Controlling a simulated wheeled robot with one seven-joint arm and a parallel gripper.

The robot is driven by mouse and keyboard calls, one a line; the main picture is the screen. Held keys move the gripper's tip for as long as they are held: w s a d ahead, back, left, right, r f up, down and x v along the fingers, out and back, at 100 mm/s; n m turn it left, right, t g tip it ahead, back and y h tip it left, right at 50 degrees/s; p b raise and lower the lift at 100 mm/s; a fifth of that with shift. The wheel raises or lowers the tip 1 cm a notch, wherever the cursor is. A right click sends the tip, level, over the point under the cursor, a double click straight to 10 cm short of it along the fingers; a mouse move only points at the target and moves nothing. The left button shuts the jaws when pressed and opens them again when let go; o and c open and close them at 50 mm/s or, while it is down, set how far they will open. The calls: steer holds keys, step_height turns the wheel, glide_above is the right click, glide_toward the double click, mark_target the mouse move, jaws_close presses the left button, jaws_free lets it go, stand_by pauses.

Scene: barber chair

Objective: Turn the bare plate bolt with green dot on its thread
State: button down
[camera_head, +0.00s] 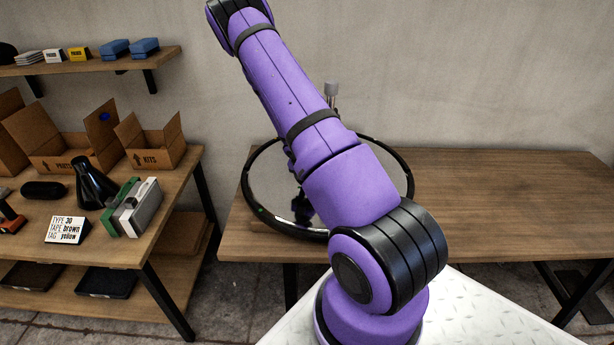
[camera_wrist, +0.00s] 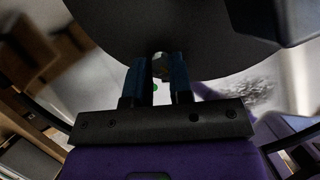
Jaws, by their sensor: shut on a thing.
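In the wrist view the two blue fingers of my gripper (camera_wrist: 161,76) are shut on a small pale bolt (camera_wrist: 160,62) under a large dark round plate (camera_wrist: 195,30). A small green dot (camera_wrist: 154,88) shows between the fingers, just below the bolt's end. The bolt's sides are partly hidden by the fingers. In the head view my purple arm covers the gripper and the bolt. A large black ring (camera_head: 262,206) stands on the wooden table behind my arm, and a grey cylindrical piece (camera_head: 331,88) rises above it.
The wooden table (camera_head: 500,200) is bare on its right side. A wall shelf (camera_head: 100,62) hangs above.

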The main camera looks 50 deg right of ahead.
steer(key=m+g, duration=0.1)
steer(key=m, duration=0.3)
steer(key=m+g, duration=0.1)
steer(key=m, duration=0.1)
steer(key=shift+w+g, duration=0.25)
steer(key=shift+g, duration=0.05)
steer(key=m+g, duration=0.1)
steer(key=m, duration=0.2)
steer(key=m+y, duration=0.1)
steer(key=m, duration=0.1)
steer(key=shift+w+d+m+g, duration=0.1)
steer(key=shift+w+m+g, duration=0.05)
steer(key=shift+m+g, duration=0.25)
steer(key=m+y, duration=0.1)
steer(key=m, duration=0.2)
steer(key=m+g+y, duration=0.1)
steer(key=m, duration=0.2)
steer(key=shift+w+d, duration=0.15)
steer(key=shift+d, duration=0.05)
steer(key=shift+d+m+g+y, duration=0.15)
steer(key=shift+m+y, duration=0.3)
steer(key=shift+m, duration=0.9)
steer(key=shift+a+m+g+y, duration=0.15)
steer(key=shift+m+y, duration=0.3)
steer(key=shift+m, duration=0.9)
steer(key=shift+d, duration=0.1)
steer(key=c, duration=1)
jaws_free()
